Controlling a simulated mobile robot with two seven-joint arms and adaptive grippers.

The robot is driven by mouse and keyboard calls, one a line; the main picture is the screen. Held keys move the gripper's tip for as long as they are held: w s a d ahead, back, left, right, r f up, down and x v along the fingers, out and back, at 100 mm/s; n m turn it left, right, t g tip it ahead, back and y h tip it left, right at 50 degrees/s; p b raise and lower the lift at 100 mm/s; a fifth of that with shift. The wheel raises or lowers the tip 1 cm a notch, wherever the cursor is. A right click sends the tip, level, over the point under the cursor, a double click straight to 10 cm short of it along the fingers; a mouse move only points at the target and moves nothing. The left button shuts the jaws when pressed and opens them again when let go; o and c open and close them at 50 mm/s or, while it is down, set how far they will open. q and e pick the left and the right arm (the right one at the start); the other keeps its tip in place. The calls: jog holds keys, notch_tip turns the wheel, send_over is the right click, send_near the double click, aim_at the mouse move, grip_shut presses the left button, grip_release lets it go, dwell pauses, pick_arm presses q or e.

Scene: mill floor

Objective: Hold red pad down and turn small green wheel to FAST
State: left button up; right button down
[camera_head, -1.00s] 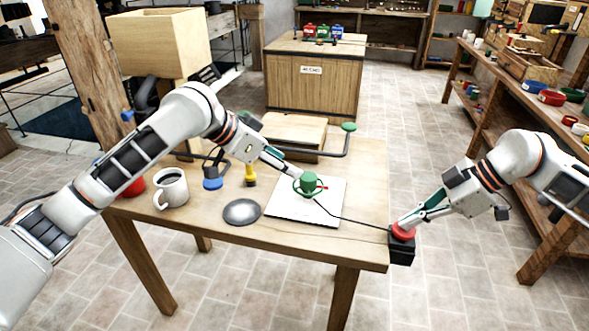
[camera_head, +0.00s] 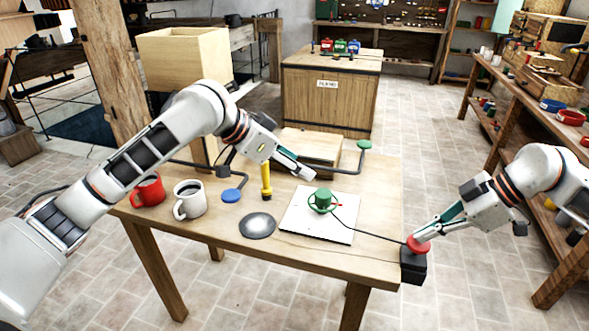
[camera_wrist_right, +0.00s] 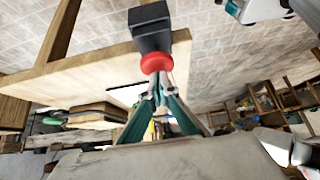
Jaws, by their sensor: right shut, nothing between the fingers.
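The small green wheel (camera_head: 323,203) stands on a white plate (camera_head: 309,229) on the wooden table. The red pad (camera_head: 418,248) tops a black box (camera_head: 413,266) at the table's right front corner. My right gripper (camera_head: 415,239) is shut with its tips against the pad. The wrist view shows the red pad (camera_wrist_right: 156,63) at the fingertips.
A grey disc (camera_head: 257,226), a white mug (camera_head: 190,201), a red mug (camera_head: 149,190), a blue knob (camera_head: 231,196) and a yellow-handled tool (camera_head: 266,180) lie left of the plate. A green knob (camera_head: 364,144) on a bent bar stands behind the plate.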

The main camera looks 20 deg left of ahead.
notch_tip(320, 180, up, 5)
jog(key=p, duration=0.3)
jog(key=shift+f, duration=0.2)
pick_arm(q)
notch_tip(320, 180, up, 6)
pick_arm(e)
jog(key=shift+f, duration=0.1)
jog(key=shift+w, duration=0.1)
